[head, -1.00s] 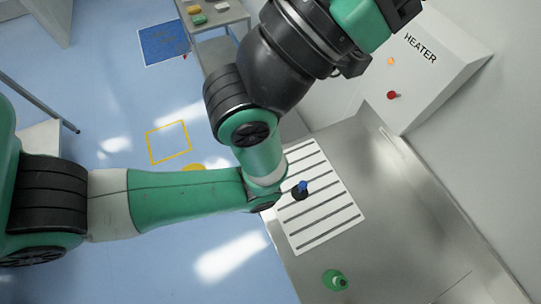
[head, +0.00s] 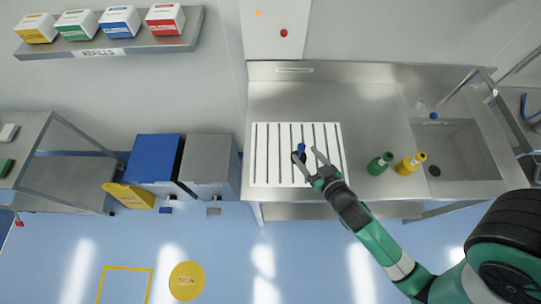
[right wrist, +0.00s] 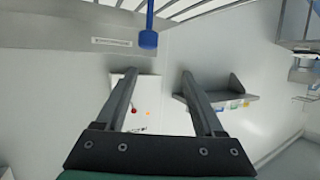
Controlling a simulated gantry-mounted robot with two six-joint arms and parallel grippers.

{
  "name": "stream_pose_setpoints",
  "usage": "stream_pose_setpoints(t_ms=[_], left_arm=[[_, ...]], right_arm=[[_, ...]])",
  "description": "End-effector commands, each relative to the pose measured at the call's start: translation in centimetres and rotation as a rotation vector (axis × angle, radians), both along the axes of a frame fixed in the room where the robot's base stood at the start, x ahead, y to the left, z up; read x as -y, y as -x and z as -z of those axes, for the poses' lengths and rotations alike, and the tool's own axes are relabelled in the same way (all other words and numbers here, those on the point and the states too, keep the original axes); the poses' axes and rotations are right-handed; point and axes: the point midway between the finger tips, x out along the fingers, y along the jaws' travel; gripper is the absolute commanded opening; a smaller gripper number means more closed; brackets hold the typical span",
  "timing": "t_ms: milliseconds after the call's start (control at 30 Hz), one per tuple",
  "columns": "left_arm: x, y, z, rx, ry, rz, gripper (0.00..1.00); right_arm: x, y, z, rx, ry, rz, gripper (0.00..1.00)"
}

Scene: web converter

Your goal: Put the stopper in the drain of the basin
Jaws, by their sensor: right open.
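The stopper (head: 299,157), a black disc with a blue handle, is on the white slatted drainboard (head: 262,170). Its blue knob (right wrist: 148,39) shows at the top of the right wrist view, beyond the fingertips. My right gripper (head: 305,153) is open beside the stopper, with its two fingers reaching toward the handle; I cannot tell whether they touch it. Both fingers (right wrist: 158,72) stand apart and empty in the right wrist view. The steel basin (head: 475,150) is at the right of the counter, with a dark drain (head: 434,170) in its floor. My left gripper is not in view.
A green bottle (head: 380,163) and a yellow bottle (head: 410,164) stand on the counter between drainboard and basin. A tap (head: 428,108) is at the basin's back edge. Bins (head: 208,160) stand left of the counter. The counter behind the bottles is clear.

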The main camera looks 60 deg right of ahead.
Motion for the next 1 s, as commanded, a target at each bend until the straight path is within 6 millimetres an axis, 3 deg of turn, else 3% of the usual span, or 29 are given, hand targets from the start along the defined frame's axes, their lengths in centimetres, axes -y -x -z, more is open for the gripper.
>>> stream_pose_setpoints(t_ms=[100, 267, 600, 867, 1000], left_arm=[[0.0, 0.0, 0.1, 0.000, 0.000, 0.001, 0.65], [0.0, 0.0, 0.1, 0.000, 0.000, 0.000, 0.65], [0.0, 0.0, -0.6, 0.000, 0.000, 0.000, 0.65], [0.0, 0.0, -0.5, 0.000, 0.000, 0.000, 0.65], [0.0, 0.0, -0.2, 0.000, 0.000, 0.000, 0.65]], right_arm=[[0.0, 2.3, 1.7, -0.048, -0.018, 0.027, 0.70], [0.5, 2.3, 1.8, -0.049, -0.019, 0.040, 0.70], [3.3, -2.1, 3.9, -0.046, -0.018, 0.039, 0.70], [3.8, -3.1, 4.4, -0.047, -0.018, 0.037, 0.70], [4.7, -5.2, 5.3, -0.046, -0.018, 0.037, 0.70]])
